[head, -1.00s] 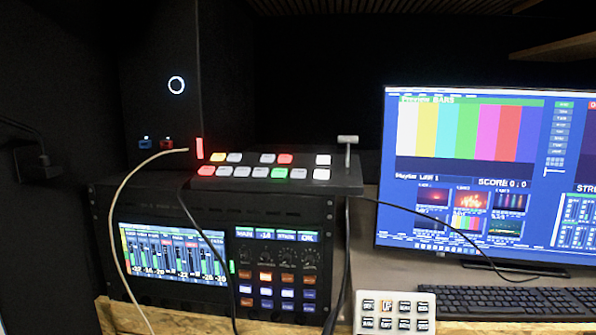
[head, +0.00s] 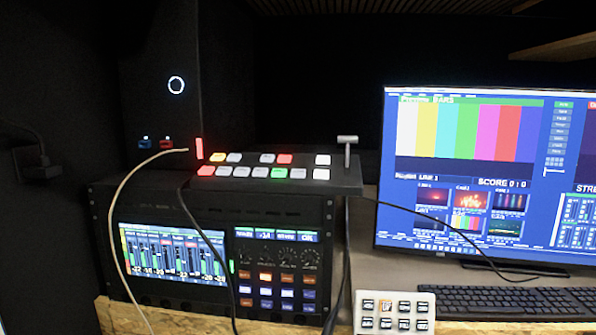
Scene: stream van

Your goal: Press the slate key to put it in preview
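The keypad that may hold the slate key is a small white panel (head: 394,330) at the bottom, right of centre. The key labels are too small to read. A switcher panel (head: 345,187) on top of the rack has two rows of lit keys, one green, two red and the others white or yellow. The monitor (head: 378,215) shows a preview picture of colour bars. My gripper is not in view.
The audio rack (head: 98,225) with a lit mixer screen (head: 172,252) stands below the switcher. A T-shaped lever (head: 347,150) rises at the switcher's right end. Cables (head: 124,190) hang in front of the rack. A black keyboard (head: 500,300) lies at the lower right.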

